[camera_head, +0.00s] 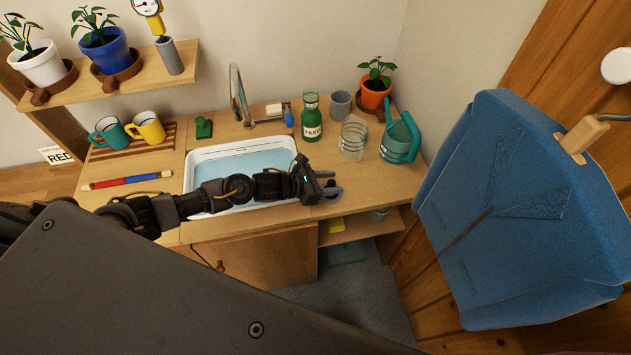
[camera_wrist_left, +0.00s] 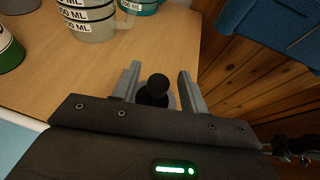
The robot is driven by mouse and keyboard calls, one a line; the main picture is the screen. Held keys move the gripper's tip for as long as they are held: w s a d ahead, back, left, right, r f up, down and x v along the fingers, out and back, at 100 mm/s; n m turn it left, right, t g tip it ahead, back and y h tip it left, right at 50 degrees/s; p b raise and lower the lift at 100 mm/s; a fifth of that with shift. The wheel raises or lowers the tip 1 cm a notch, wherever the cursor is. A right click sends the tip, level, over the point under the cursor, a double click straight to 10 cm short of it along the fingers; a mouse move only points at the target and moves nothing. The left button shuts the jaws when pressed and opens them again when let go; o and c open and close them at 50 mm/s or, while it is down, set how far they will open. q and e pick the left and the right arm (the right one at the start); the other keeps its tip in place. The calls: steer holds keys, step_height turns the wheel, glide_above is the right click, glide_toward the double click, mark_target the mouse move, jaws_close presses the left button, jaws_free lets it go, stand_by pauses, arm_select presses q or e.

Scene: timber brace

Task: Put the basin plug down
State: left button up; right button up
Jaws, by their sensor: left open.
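The basin plug (camera_wrist_left: 157,88), with a black round knob, stands upright between the fingers of my left gripper (camera_wrist_left: 160,76) in the left wrist view. The fingers are open, with a gap on each side of the knob. The plug's lower part is partly hidden by the gripper body. In the head view, my left gripper (camera_head: 330,186) is low over the counter at the right of the white basin (camera_head: 191,176), near the front edge; the plug is hard to make out there. My right gripper does not show in the head view.
A glass measuring jug (camera_head: 353,138), green bottle (camera_head: 311,120) and teal watering can (camera_head: 400,140) stand behind my left gripper. My left arm crosses the basin. The counter (camera_head: 370,183) is bare to the gripper's right. A blue jacket (camera_head: 520,210) hangs at the right.

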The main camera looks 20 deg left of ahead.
arm_select(q)
steer(key=b+v, duration=0.2)
steer(key=v, duration=0.9)
steer(key=shift+f, duration=0.1)
steer(key=shift+s+a+r+b, duration=0.25)
steer(key=shift+a+r+b, duration=0.05)
